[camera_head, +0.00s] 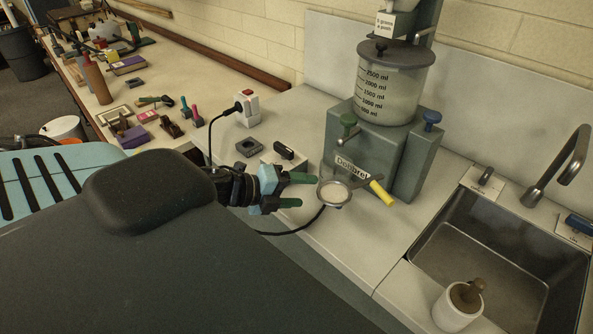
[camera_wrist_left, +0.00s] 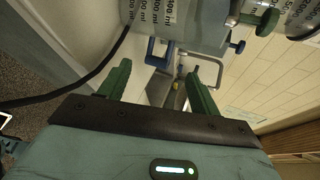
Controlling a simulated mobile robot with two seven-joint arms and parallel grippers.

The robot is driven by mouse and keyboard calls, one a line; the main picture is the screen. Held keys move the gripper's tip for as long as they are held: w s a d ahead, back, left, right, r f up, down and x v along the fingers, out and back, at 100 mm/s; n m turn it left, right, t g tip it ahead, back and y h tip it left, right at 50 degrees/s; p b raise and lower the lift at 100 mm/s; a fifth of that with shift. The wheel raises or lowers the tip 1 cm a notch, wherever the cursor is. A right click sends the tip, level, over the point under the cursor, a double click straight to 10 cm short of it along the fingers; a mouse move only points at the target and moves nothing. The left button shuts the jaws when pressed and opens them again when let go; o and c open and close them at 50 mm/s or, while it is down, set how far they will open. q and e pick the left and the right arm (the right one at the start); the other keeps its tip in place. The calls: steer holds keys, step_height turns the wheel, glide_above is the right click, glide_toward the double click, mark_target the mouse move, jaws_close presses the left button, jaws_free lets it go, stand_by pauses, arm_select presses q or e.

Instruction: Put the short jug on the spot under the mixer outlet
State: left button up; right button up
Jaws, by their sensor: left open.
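In the left wrist view a clear jug (camera_wrist_left: 152,14) with ml marks shows at the top edge, partly cut off, beside the green outlet knob (camera_wrist_left: 266,20). My left gripper (camera_head: 302,191) is open, its green fingers just left of the jug. The fingers show spread and empty in the left wrist view (camera_wrist_left: 160,85). My right gripper is not in view.
A yellow handle (camera_head: 381,193) sticks out right of the jug. A black cable (camera_head: 300,229) loops on the counter near my left gripper. The sink (camera_head: 485,265) and tap (camera_head: 560,165) are at right. A white cup (camera_head: 457,310) stands by the sink's front edge.

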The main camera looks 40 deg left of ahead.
arm_select(q)
steer(key=shift+s+r, duration=0.15)
steer(key=shift+s, duration=0.05)
steer(key=s+d+f+n+y, duration=0.1)
steer(key=s+f+n+y, duration=0.1)
steer(key=s+f+n, duration=0.35)
steer(key=s+d+f+n+y, duration=0.1)
steer(key=s+f+n, duration=0.2)
steer(key=f+n, duration=0.6)
steer(key=s+d+f+n+g+y, duration=0.1)
steer(key=s+d+f+n+g, duration=0.1)
steer(key=s+d+f+n, duration=0.6)
steer(key=s+d+f, duration=0.1)
steer(key=d+f, duration=0.2)
steer(key=f, duration=0.1)
steer(key=shift+s+d, duration=0.15)
steer(key=shift+s, duration=0.15)
steer(key=shift+c, duration=0.2)
